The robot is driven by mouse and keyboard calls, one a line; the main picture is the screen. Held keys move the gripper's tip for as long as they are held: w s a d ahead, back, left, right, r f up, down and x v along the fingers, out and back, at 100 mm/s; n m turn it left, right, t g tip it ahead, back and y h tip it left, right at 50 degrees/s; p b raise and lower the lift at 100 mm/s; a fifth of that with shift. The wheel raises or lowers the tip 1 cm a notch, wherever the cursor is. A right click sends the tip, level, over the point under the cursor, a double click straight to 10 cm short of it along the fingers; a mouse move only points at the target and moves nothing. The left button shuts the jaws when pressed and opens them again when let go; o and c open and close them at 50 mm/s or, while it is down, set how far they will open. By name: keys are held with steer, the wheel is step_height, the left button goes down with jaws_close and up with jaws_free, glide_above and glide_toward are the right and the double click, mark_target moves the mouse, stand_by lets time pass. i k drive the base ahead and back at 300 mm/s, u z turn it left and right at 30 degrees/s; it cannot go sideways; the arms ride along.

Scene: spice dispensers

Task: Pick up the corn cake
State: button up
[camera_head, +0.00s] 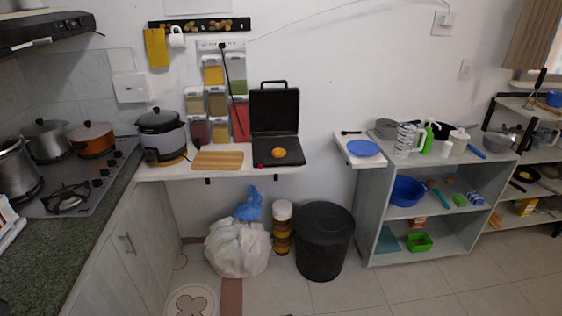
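A small round orange-yellow item, which looks like the corn cake (279,153), lies on the lower plate of an open black grill (290,158). The grill's lid (274,110) stands upright behind it. The grill sits at the right end of a narrow white wall shelf (225,172). My gripper and arm are not in view.
A wooden board (217,161) and a rice cooker (162,134) stand left of the grill. Spice dispensers (214,103) hang behind. Below are a white bag (237,248) and a black bin (323,241). A blue plate (363,148) lies on the right-hand shelf.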

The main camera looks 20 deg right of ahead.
mark_target(279, 152)
steer(key=k, duration=0.85)
steer(key=u, duration=0.35)
steer(key=i, duration=0.7)
steer(key=u, duration=0.45)
steer(key=i, duration=1.5)
